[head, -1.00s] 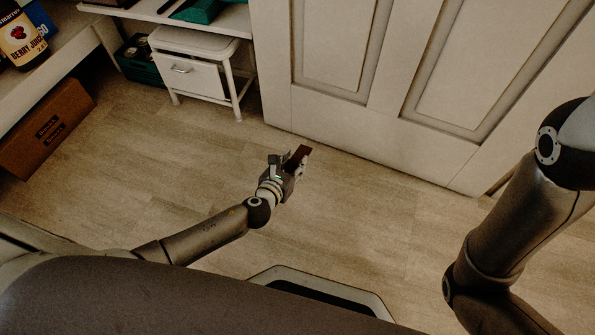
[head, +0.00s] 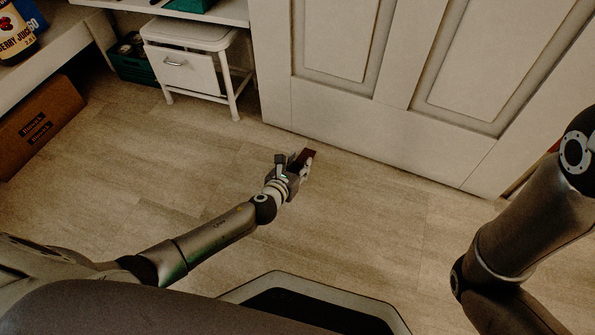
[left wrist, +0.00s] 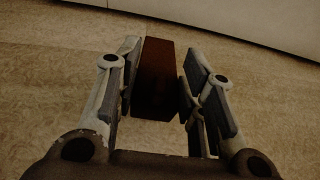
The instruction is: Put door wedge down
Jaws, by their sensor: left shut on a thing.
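The door wedge (head: 307,155) is a dark reddish-brown block. My left gripper (head: 298,163) is shut on it, low over the floor in front of the white panelled door. In the left wrist view the wedge (left wrist: 158,78) stands lengthwise between the two fingers of the left gripper (left wrist: 160,95), its far end pointing towards the door. I cannot tell whether the wedge touches the floor. The right arm comes down at the right of the head view, but its gripper is out of the picture.
The white door (head: 375,125) stands just beyond the left gripper. A white stool-like cabinet (head: 190,65), a green crate (head: 133,65) and a cardboard box (head: 38,125) are at the left. The wooden floor (head: 180,160) between is clear.

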